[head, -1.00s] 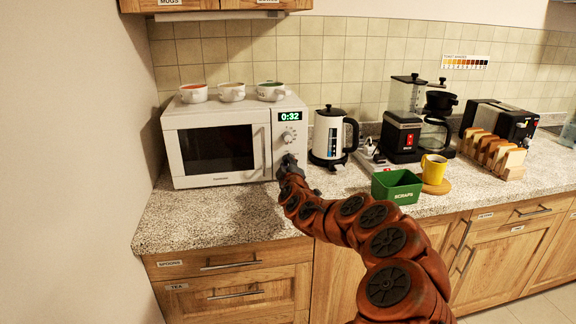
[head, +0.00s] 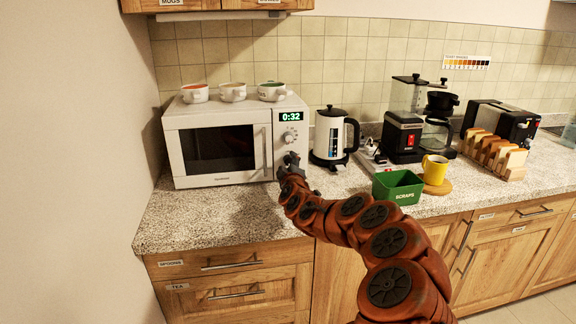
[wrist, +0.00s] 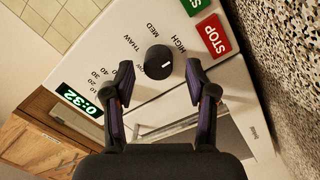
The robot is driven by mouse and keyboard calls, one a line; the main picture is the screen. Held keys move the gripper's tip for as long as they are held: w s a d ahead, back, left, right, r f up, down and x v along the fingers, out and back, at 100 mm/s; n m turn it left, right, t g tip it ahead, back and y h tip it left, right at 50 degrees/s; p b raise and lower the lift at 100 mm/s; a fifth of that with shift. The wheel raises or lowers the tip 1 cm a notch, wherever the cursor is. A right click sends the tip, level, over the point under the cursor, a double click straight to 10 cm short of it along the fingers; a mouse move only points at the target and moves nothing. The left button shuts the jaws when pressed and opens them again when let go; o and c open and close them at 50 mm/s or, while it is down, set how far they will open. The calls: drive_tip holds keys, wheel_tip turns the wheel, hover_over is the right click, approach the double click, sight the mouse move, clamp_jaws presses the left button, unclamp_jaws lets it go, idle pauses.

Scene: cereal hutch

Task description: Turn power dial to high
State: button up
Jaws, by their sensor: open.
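The black round power dial (wrist: 155,55) is on the white microwave's front panel, ringed by the words THAW, MED and HIGH. Its white mark points right and slightly up in the wrist view, on the HIGH side; whether it sits exactly at HIGH I cannot tell. My gripper (wrist: 159,70) is open, with one finger on each side of the dial; contact is not clear. In the head view my gripper (head: 292,159) is in front of the microwave's (head: 257,122) right-hand panel, just below a dial (head: 288,137).
The display (head: 290,117) reads 0:32. Bowl-like mugs (head: 233,92) stand on the microwave. A kettle (head: 328,135) stands to the right, with a green scraps bin (head: 398,190) nearer the counter edge.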

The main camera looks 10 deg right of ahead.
drive_tip(key=shift+d, duration=0.1)
drive_tip(key=shift+s, duration=1.05)
drive_tip(key=shift+s+a+f, duration=0.1)
drive_tip(key=shift+s+a, duration=0.05)
drive_tip(key=shift+s, duration=0.85)
drive_tip(key=shift+s+a, duration=0.1)
drive_tip(key=shift+s, duration=1.55)
drive_tip(key=shift+s+a, duration=0.15)
drive_tip(key=shift+s, duration=1)
drive_tip(key=shift+s+a, duration=0.15)
drive_tip(key=shift+s, duration=0.95)
